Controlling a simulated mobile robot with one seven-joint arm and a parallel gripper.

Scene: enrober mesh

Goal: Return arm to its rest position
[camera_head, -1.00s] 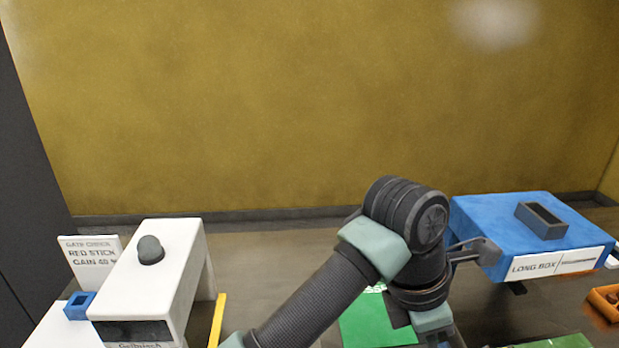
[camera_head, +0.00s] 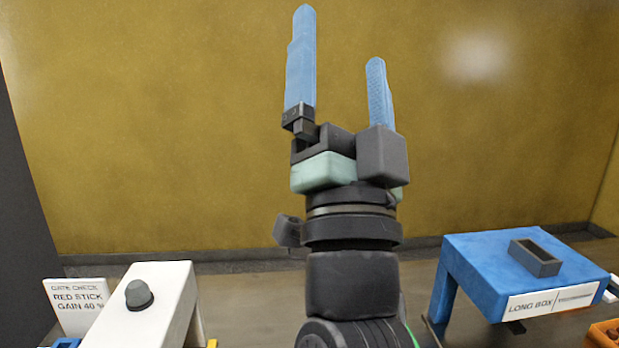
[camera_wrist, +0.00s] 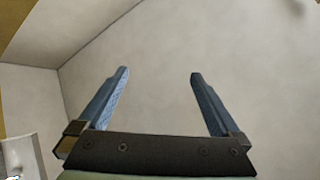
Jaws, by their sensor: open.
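My gripper (camera_head: 340,85) points upward in the middle of the head view, in front of the yellow wall. Its two blue fingers stand wide apart with nothing between them. In the wrist view my gripper (camera_wrist: 160,95) also shows open and empty, against a pale ceiling. My arm rises from the bottom of the head view below it and hides the middle of the work surface.
A blue stand (camera_head: 480,250) labelled LONG BOX is at the right, with a dark hollow block (camera_head: 536,258) on top. A white device (camera_head: 150,305) with a grey knob (camera_head: 139,294) and a sign reading RED STICK (camera_head: 78,303) are at the left. An orange bin (camera_head: 605,335) sits bottom right. The space around the fingers is clear.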

